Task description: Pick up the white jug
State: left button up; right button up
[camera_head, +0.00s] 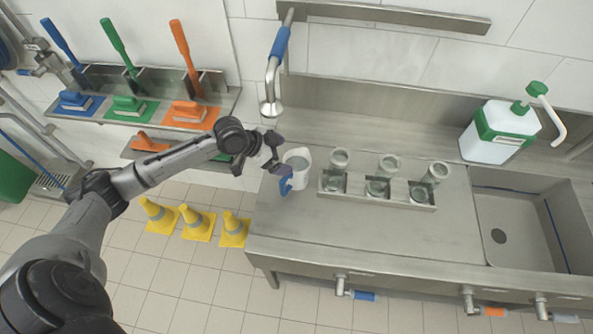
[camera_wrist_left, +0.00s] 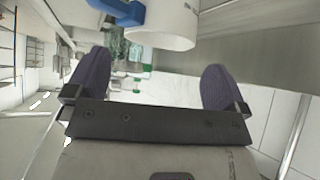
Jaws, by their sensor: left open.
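The white jug (camera_head: 302,168) stands upright near the left end of the steel counter, with its blue handle (camera_head: 286,186) toward the front left. My left gripper (camera_head: 279,156) is at the jug's left side, close by its wall and handle. Whether it touches the jug cannot be told. In the left wrist view the jug (camera_wrist_left: 168,28) and its blue handle (camera_wrist_left: 118,11) show at the top, beyond the fingertips. The left gripper (camera_wrist_left: 155,82) is open there, its two purple fingers wide apart with nothing between them. My right gripper is not in view.
A metal rack (camera_head: 325,192) with several clear glasses stands right of the jug. A tap (camera_head: 272,95) hangs behind the jug. A white-and-green dispenser (camera_head: 490,135) stands beside the sink (camera_head: 520,235). Yellow cones (camera_head: 197,224) are on the floor. The counter's front is clear.

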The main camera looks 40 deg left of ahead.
aim_at(295, 160)
pick_arm(q)
jog(key=shift+x, duration=3.25)
